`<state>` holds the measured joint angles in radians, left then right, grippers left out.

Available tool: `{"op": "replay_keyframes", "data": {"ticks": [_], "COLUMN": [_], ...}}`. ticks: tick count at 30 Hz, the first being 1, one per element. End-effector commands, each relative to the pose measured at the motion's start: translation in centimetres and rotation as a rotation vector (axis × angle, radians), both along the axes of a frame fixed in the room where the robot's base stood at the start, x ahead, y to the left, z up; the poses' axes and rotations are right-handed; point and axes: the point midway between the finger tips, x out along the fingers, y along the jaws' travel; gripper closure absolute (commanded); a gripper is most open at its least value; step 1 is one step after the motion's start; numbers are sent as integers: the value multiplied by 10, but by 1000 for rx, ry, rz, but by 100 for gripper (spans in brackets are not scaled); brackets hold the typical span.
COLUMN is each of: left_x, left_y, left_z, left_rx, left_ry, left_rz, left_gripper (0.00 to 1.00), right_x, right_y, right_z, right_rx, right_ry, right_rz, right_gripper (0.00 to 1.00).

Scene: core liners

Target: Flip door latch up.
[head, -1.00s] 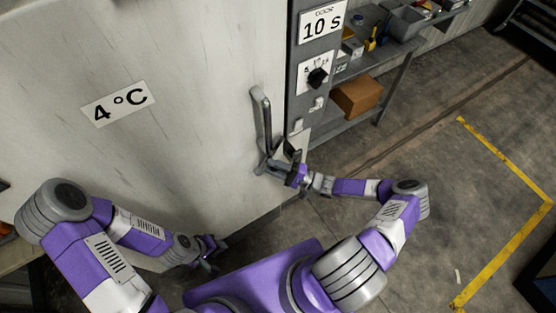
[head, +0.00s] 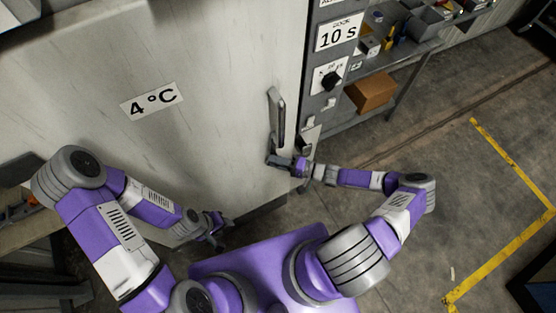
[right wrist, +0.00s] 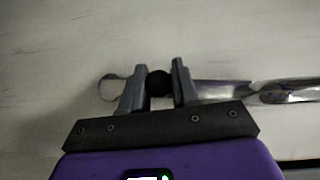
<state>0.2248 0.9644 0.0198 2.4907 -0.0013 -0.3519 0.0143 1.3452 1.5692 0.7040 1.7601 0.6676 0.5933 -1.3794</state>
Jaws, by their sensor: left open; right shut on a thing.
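The white cold-room door (head: 200,160) with a "4°C" label fills the left of the head view. A long metal handle (head: 277,115) stands upright near its right edge. My right gripper (head: 280,162) is at the handle's lower end. In the right wrist view my right gripper (right wrist: 159,85) is shut on the door latch, gripping its dark round knob (right wrist: 159,83). A shiny metal bar (right wrist: 215,90) runs behind the fingers. In the head view the fingers hide much of the latch. My left gripper (head: 213,230) is open and empty, low in front of the door.
A grey control panel (head: 328,75) with a "10 S" label and a black knob stands right of the door. Beyond it are shelves (head: 420,50) with tools and a cardboard box (head: 371,92). The floor right of my arm is clear, with a yellow line (head: 510,165).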

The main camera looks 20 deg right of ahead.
Motion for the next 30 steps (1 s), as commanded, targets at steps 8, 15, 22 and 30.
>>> {"op": "replay_keyframes", "data": {"ticks": [8,15,22,30], "left_x": [0,0,0,0], "left_y": [0,0,0,0], "left_z": [0,0,-1,-9], "left_rx": [0,0,0,0], "left_ry": [0,0,0,0], "left_rz": [0,0,0,0], "left_gripper": [57,57,57,57], "right_x": [0,0,-2,-25], "right_y": [2,1,-2,-36], "right_z": [2,1,0,1], "right_rx": [2,1,-1,-3], "right_ry": [-5,-3,-2,-1], "right_rz": [4,2,0,-1], "right_gripper": [69,48,48,48]}}
